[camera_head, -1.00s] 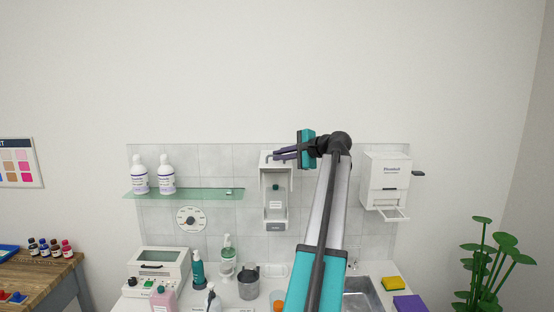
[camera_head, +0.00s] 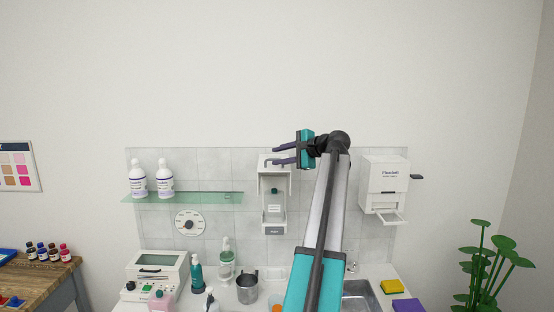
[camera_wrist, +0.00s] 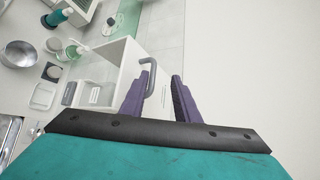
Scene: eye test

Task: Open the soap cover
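The soap dispenser (camera_head: 262,205) is a white wall box with a niche in its front; a clear bottle with a green top (camera_head: 273,201) stands inside. In the wrist view, the white box (camera_wrist: 126,62) carries a curved grey handle (camera_wrist: 160,78). My gripper (camera_head: 275,156) is at the dispenser's upper edge. In the wrist view its two purple fingers (camera_wrist: 163,78) are spread apart and hold nothing. The handle lies close to the left finger and reaches into the gap; I cannot tell if they touch. I cannot tell how far the cover is open.
A glass shelf (camera_head: 209,197) with two white bottles is on the wall at left. A white dispenser box (camera_head: 384,176) with a small tray is at right. The counter below holds bottles, a metal cup (camera_head: 247,290) and a sink (camera_head: 361,297). The wall above is bare.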

